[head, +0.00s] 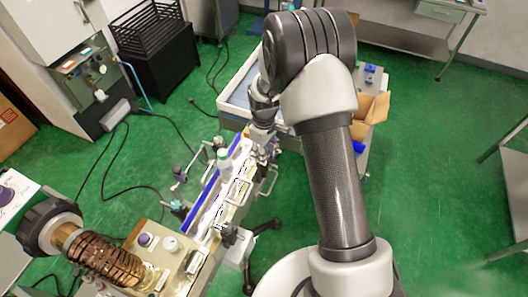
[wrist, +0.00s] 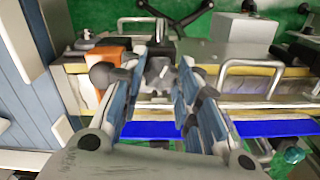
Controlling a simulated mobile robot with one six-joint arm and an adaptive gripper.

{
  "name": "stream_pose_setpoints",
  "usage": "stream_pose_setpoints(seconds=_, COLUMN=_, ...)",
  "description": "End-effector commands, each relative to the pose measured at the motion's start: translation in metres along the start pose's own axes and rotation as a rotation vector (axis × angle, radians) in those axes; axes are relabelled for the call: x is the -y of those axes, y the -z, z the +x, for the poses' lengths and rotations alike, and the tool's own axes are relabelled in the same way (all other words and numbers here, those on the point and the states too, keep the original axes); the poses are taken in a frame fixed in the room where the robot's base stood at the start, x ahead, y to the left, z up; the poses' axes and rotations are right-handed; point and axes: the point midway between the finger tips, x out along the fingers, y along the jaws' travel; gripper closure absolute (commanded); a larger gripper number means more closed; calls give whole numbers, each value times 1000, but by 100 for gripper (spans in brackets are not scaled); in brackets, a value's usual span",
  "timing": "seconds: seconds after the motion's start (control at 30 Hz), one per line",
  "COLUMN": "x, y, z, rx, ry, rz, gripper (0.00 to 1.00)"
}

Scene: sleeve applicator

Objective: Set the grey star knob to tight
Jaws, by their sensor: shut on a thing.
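The grey star knob (wrist: 158,69) shows in the wrist view between my fingertips, on the applicator. My gripper (wrist: 165,78) has its two blue-padded fingers closed in around it from either side. The fingers hide part of the knob, and I cannot read its setting. In the head view my gripper (head: 262,140) reaches down at the far end of the long applicator (head: 213,212). The knob cannot be made out there behind the gripper.
An orange block (wrist: 107,62) sits just left of the fingers. Steel handles (wrist: 250,66) and a blue strip (wrist: 262,129) are close by. A green-capped white bottle (head: 224,160) stands on the applicator. A blue-lined white tray (head: 236,95) lies beyond.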

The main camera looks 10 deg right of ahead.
Motion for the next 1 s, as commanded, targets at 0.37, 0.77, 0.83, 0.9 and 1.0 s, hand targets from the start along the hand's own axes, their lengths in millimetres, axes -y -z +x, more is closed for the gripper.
stream_pose_setpoints(seconds=0.37, x=0, y=0, z=0, rx=1, ry=0, rz=356, gripper=94)
stream_pose_setpoints(seconds=0.77, x=0, y=0, z=0, rx=0, ry=0, rz=735, gripper=94)
stream_pose_setpoints(seconds=0.83, x=0, y=0, z=0, rx=0, ry=0, rz=802, gripper=94)
stream_pose_setpoints(seconds=0.9, x=0, y=0, z=0, rx=0, ry=0, rz=868, gripper=94)
stream_pose_setpoints(seconds=1.0, x=0, y=0, z=0, rx=0, ry=0, rz=963, gripper=94)
